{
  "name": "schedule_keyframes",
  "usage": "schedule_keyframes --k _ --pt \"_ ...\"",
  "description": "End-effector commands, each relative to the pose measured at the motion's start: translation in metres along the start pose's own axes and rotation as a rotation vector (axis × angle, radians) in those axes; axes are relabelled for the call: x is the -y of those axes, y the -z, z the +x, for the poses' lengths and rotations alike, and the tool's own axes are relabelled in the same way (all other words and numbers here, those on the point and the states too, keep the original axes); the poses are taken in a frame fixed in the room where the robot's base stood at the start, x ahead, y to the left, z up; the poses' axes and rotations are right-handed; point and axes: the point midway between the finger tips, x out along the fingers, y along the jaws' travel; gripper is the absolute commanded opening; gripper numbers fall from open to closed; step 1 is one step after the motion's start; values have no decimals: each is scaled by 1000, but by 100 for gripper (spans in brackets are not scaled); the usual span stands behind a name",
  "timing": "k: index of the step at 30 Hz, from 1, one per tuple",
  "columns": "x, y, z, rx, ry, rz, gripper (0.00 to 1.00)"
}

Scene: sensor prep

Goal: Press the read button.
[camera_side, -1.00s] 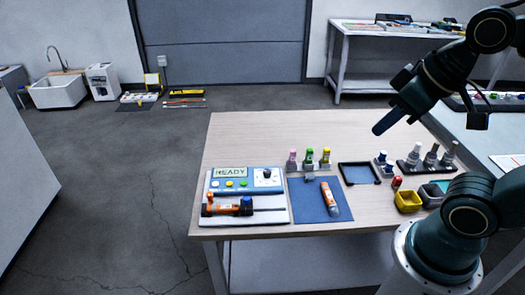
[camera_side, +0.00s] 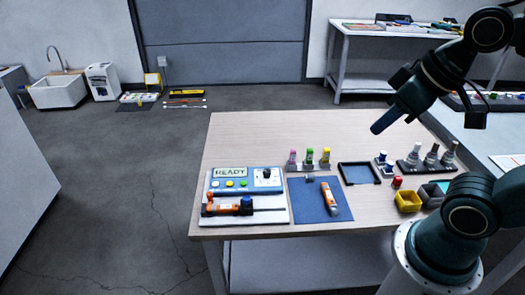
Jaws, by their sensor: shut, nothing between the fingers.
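A blue and white device (camera_side: 265,188) lies at the front left of the table, with a display (camera_side: 230,172) that reads "READY". Below the display is a row of small round buttons, among them a yellow one (camera_side: 229,184) and a green one (camera_side: 244,184); I cannot tell which is the read button. A dark knob (camera_side: 267,174) is at its upper right. My gripper (camera_side: 376,129) is shut and empty, in the air over the right part of the table, well to the right of the device and apart from everything.
An orange and black tool (camera_side: 232,207) lies in front of the buttons. An orange tube (camera_side: 328,197) lies on a blue mat (camera_side: 308,205). Small capped bottles (camera_side: 309,157), a dark tray (camera_side: 359,173), a bottle rack (camera_side: 428,162) and a yellow bin (camera_side: 408,201) stand further right. The table's back left is clear.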

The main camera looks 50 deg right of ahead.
Motion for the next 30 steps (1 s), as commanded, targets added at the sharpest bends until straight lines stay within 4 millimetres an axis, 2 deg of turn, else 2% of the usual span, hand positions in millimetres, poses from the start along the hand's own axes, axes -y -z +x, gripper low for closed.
schedule_keyframes --k 8,14,30 --pt "3 25 9 -11 10 14 0" --pt "8 57 24 -28 26 35 0" --pt "23 143 86 -80 84 113 0"
